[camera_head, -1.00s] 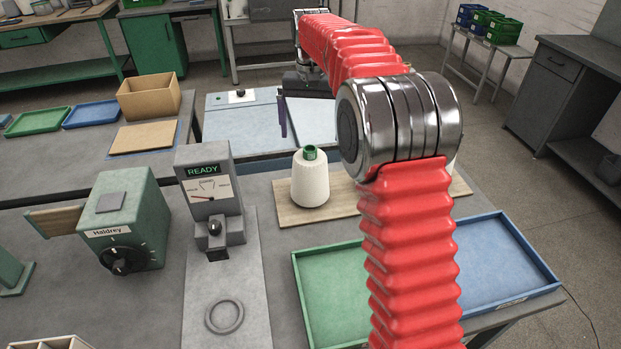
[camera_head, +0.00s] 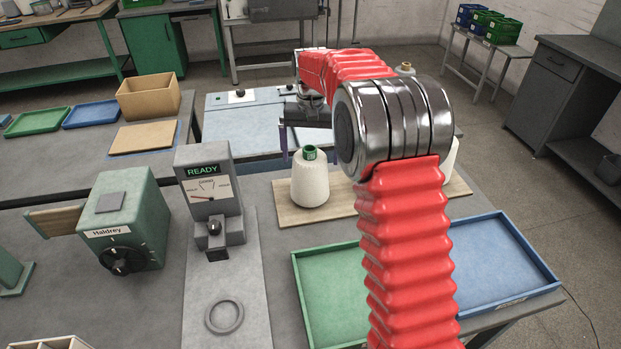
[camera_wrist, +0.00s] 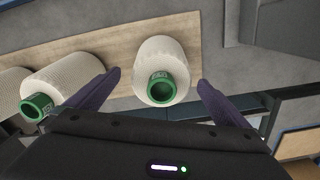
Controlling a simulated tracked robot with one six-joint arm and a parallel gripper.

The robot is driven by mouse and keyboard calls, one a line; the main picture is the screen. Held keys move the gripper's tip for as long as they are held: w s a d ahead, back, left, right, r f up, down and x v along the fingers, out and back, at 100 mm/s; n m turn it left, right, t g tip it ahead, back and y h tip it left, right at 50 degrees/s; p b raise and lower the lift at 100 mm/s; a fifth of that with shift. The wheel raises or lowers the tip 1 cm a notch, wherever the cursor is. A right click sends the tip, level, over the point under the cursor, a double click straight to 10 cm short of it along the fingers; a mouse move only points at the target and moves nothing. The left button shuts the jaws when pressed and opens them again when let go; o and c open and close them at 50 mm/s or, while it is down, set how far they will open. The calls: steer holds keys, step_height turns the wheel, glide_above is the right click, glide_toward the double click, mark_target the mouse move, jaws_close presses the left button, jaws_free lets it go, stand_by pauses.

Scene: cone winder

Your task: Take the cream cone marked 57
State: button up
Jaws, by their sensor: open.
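A cream cone (camera_head: 310,180) with a green top stands upright on a wooden board (camera_head: 281,212). In the wrist view, a cream cone (camera_wrist: 161,62) with a green end lies between my open fingers, apart from both. Another cream cone (camera_wrist: 62,78) is to its left, outside the left finger, and part of a third (camera_wrist: 12,80) shows at the left edge. The marks on the green ends are too small to read. My gripper (camera_wrist: 160,88) is open and empty; in the head view it is beyond the board, partly hidden by my red arm.
A green tray (camera_head: 298,290) and a blue tray (camera_head: 548,272) lie at the table's front right. A grey gauge reading READY (camera_head: 205,185) stands left of the board, with a ring (camera_head: 224,331) before it. A green box (camera_head: 125,215) is farther left.

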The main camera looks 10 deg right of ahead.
steer(key=shift+a+f, duration=0.1)
steer(key=shift+f, duration=2.45)
steer(key=shift+c, duration=0.5)
steer(key=c, duration=1.1)
steer(key=shift+w+r, duration=0.1)
steer(key=shift+r, duration=0.1)
step_height(320, 180, up, 9)
steer(key=shift+r, duration=0.35)
